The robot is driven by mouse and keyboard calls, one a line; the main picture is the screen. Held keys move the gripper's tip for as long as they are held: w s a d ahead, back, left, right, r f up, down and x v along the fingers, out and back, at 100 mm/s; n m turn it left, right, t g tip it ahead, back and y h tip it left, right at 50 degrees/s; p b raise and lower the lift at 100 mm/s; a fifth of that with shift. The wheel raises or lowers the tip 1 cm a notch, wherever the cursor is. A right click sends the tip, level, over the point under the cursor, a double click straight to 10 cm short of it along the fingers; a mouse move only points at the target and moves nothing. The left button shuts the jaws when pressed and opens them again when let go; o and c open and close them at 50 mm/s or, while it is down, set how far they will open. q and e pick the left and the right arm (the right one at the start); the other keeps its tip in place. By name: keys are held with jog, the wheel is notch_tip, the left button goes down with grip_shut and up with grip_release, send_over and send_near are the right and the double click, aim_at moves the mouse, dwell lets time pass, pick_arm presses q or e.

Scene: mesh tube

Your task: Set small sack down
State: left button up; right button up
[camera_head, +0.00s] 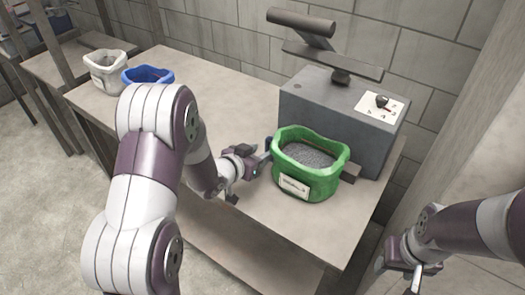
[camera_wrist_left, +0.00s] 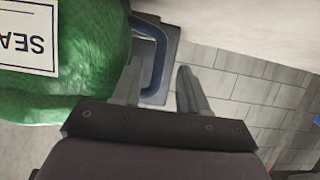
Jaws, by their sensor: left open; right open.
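A green sack (camera_head: 311,181) with a white label and grey grainy contents stands upright at the right end of the table (camera_head: 235,110), in front of the grey machine. My left gripper (camera_head: 256,166) is open, just left of the sack. Whether a finger touches the sack I cannot tell. My right gripper (camera_head: 412,283) is low at the right, away from the table, and holds nothing visible.
A grey machine (camera_head: 335,118) with a dark top bar stands behind the sack. A blue sack (camera_head: 147,75) and a white sack (camera_head: 104,68) stand at the table's far left. The table middle is clear. A wall post (camera_head: 450,130) rises at the right.

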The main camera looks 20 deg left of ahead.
pick_arm(q)
jog(key=s+a+n+g+y, duration=0.2)
jog(key=s+a+g+y, duration=0.25)
jog(key=s, duration=0.85)
jog(key=s+d+r+n+g, duration=0.1)
jog(key=s+d+g, duration=0.2)
jog(key=s+g, duration=0.4)
jog(key=s, duration=0.4)
jog(key=shift+n+p, duration=0.3)
jog(key=shift+s, duration=0.1)
